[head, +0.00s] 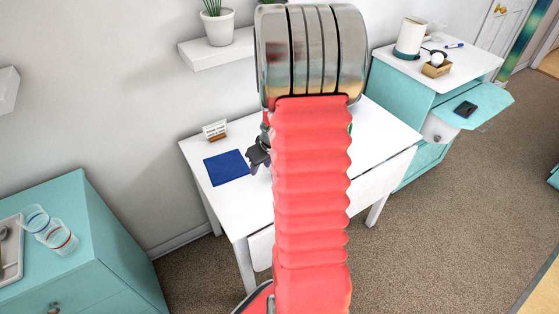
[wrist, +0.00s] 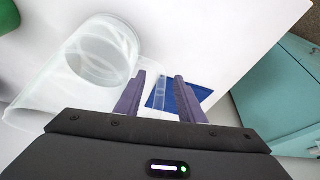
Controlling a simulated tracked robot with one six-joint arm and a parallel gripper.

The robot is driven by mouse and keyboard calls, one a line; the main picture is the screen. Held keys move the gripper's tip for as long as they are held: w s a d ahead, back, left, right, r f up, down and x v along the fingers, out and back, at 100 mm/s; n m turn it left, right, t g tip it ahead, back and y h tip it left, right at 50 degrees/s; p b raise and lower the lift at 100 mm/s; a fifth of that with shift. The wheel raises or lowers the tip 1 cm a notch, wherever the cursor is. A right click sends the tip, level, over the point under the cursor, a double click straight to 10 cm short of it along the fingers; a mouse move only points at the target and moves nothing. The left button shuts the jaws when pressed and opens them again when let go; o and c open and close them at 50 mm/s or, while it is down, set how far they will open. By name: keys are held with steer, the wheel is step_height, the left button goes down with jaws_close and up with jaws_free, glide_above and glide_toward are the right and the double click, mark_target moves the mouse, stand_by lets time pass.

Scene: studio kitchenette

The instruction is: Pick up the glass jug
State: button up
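The clear glass jug (wrist: 58,88) is in the left half of the wrist view, its round end towards the top. A narrow see-through strip (wrist: 161,94), which looks like its handle, shows between the fingers of my gripper (wrist: 160,76). The fingers are apart, with a gap visible beside the strip, so my gripper looks open around it. In the head view only part of my gripper (head: 259,157) shows, over the white table (head: 384,156). My red arm hides the jug there.
A teal cabinet with glasses (head: 62,238) stands at left. A teal drawer unit (head: 405,84) is at right. A green thing (wrist: 8,18) shows at the wrist view's top left.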

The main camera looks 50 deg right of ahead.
steer(key=shift+c, duration=0.6)
jaws_close()
stand_by(0.7)
